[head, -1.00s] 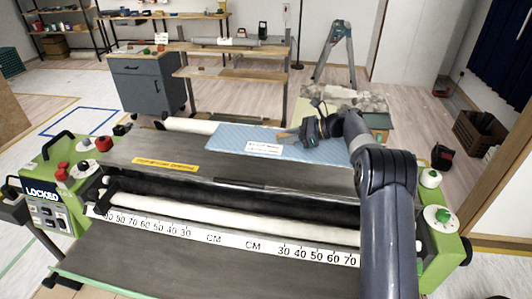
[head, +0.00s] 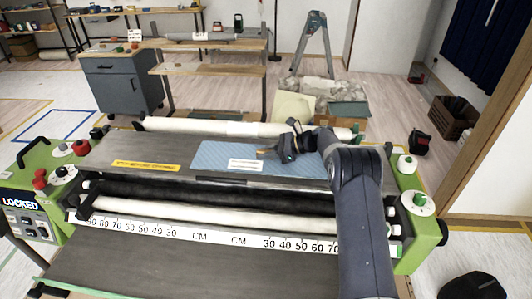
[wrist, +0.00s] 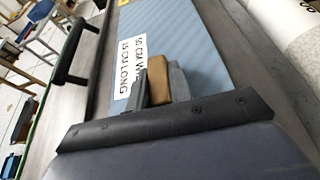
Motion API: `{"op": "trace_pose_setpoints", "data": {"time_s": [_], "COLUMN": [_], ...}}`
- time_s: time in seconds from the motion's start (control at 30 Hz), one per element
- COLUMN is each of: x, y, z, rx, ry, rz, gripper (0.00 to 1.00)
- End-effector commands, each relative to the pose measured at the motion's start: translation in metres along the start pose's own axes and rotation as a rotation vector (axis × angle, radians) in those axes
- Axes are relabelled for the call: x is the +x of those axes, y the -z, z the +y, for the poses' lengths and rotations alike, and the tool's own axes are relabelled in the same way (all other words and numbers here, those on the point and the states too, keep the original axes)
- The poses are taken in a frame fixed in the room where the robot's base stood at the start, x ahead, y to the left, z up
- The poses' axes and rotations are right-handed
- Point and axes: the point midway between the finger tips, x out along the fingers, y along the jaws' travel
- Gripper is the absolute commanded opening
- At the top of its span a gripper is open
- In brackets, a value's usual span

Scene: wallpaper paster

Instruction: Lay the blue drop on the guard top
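The blue drop (head: 215,154) is a flat, light blue striped sheet with a white label, over the dark grey guard top (head: 125,148) of the green paster. It looks flat against the top; a small gap beneath cannot be ruled out. My gripper (head: 268,153) is at the right part of the drop, reaching in from the right. In the wrist view my gripper (wrist: 160,85) has its two grey fingers against a tan block (wrist: 158,78), which stands at the blue drop (wrist: 175,35) beside its label. Whether the block is fixed to the drop is hidden.
A yellow warning strip (head: 146,166) is on the guard top, left of the drop. A white roll (head: 205,127) lies behind it. Rollers and a CM scale (head: 200,236) are in front. Red knobs and a LOCKED panel (head: 22,203) are at left, a green knob (head: 420,198) at right.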

Motion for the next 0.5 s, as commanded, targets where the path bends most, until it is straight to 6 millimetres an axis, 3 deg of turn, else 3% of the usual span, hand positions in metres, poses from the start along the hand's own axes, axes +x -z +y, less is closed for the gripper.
{"op": "trace_pose_setpoints", "data": {"time_s": [0.27,0.5], "x": [0.0001,-0.0003], "y": [0.0002,-0.0007], "z": [0.0001,0.0001], "rx": [0.001,0.000], "ry": [0.000,0.000], "rz": [0.000,0.000], "gripper": [0.42,0.42]}}
